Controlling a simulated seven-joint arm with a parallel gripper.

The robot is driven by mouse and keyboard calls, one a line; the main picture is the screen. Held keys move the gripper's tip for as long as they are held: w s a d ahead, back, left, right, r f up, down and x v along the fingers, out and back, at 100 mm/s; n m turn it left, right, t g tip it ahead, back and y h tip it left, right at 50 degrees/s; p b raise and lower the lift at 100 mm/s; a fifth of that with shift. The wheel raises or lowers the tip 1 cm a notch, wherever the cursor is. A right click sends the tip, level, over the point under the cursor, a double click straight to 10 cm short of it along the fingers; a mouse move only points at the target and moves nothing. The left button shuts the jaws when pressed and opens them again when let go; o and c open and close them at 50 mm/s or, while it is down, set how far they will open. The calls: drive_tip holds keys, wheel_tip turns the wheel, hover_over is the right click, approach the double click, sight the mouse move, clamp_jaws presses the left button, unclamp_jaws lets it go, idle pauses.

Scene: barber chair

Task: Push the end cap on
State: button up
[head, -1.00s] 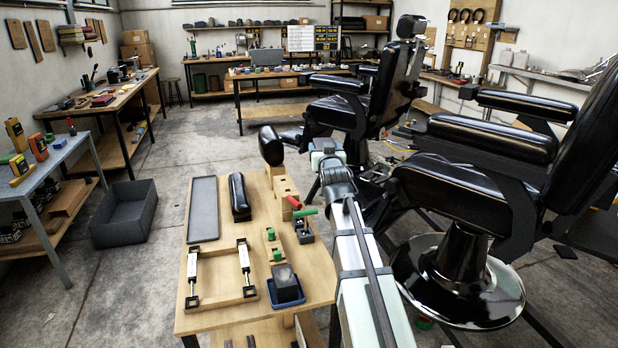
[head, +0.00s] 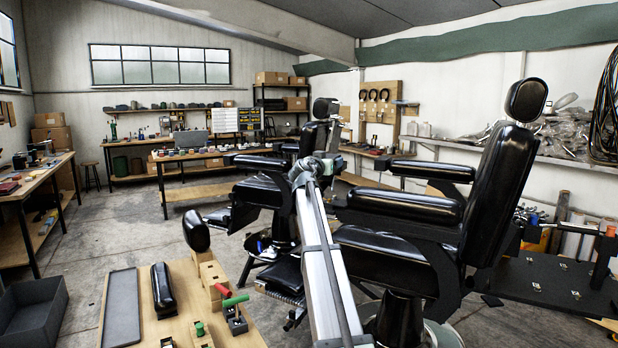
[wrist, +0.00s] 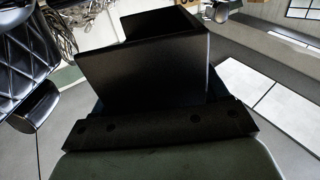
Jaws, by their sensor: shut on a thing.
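My gripper (wrist: 160,62) shows in the wrist view as dark, boxy jaws beyond a black bar. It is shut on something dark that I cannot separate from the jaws. I cannot identify the end cap in either view. In the head view my own arm hides the gripper. The near black barber chair (head: 497,185) stands at right, with padded armrests (head: 405,207). A second barber chair (head: 262,193) stands behind my arm. In the wrist view, tufted black upholstery (wrist: 20,45) and a rounded black pad (wrist: 30,108) lie to the left, apart from the jaws.
A grey bin (head: 30,310) is on the floor. Open floor (head: 150,235) lies beyond the bench.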

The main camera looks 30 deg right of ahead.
drive_tip(key=shift+s+d+r+m+g+h, duration=0.4)
drive_tip(key=shift+d+r+m+g, duration=0.1)
drive_tip(key=shift+d+g, duration=0.25)
drive_tip(key=shift+f, duration=0.15)
drive_tip(key=shift+f, duration=2.8)
drive_tip(key=shift+a+f, duration=0.1)
drive_tip(key=shift+f, duration=2.5)
drive_tip(key=o, duration=1.2)
drive_tip(key=v, duration=1.3)
drive_tip(key=shift+s+a, duration=0.2)
drive_tip(key=shift+a, duration=0.1)
